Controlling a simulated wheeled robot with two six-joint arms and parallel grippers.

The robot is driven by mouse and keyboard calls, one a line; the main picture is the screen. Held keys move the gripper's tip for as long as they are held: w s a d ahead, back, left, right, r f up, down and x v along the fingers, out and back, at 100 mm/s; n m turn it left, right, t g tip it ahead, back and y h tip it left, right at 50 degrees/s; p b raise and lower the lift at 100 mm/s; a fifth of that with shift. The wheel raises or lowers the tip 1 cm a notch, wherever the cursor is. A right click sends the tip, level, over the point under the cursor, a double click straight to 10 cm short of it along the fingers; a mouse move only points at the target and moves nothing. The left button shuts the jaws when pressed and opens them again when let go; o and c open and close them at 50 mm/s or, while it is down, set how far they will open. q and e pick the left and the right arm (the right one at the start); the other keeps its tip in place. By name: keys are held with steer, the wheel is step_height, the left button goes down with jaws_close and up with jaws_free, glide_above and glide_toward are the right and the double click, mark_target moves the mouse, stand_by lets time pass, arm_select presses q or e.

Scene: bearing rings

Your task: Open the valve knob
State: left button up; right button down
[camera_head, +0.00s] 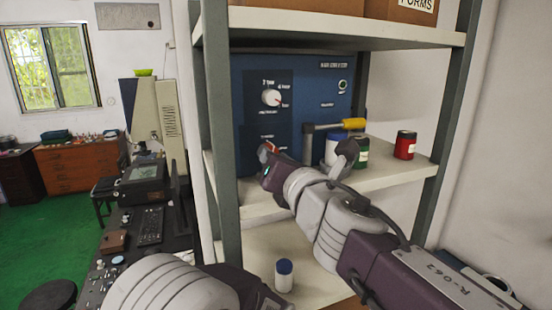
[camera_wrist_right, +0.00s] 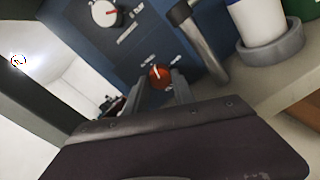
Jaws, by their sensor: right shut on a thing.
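A blue panel (camera_head: 310,85) stands on the middle shelf. It has a white dial knob (camera_head: 271,97) at its upper left, also in the right wrist view (camera_wrist_right: 104,13). Below the dial is a red-orange knob (camera_wrist_right: 160,76), mostly hidden by the gripper in the head view. My right gripper (camera_wrist_right: 162,86) is at this knob, with one finger on each side, shut on it. A white mark shows on the knob's face. I cannot tell which knob is the valve knob from its label. My left arm shows at the bottom left of the head view, but its gripper is not in view.
A pipe lever with a yellow handle (camera_head: 353,123) stands right of my right gripper. A red can (camera_head: 405,145), a green can (camera_head: 361,153) and a white bottle (camera_head: 333,150) stand on the same shelf. A grey shelf post (camera_head: 222,150) rises at left.

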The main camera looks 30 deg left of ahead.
steer(key=m, duration=1.1)
steer(key=shift+g, duration=0.3)
steer(key=shift+r+m, duration=0.15)
steer(key=shift+m, duration=1.45)
steer(key=c, duration=1.2)
jaws_free()
steer(key=shift+o, duration=0.8)
steer(key=shift+w+a, duration=0.15)
steer(key=shift+a, duration=0.1)
steer(key=b+v, duration=0.2)
steer(key=v, duration=0.7)
steer(key=shift+w, duration=0.1)
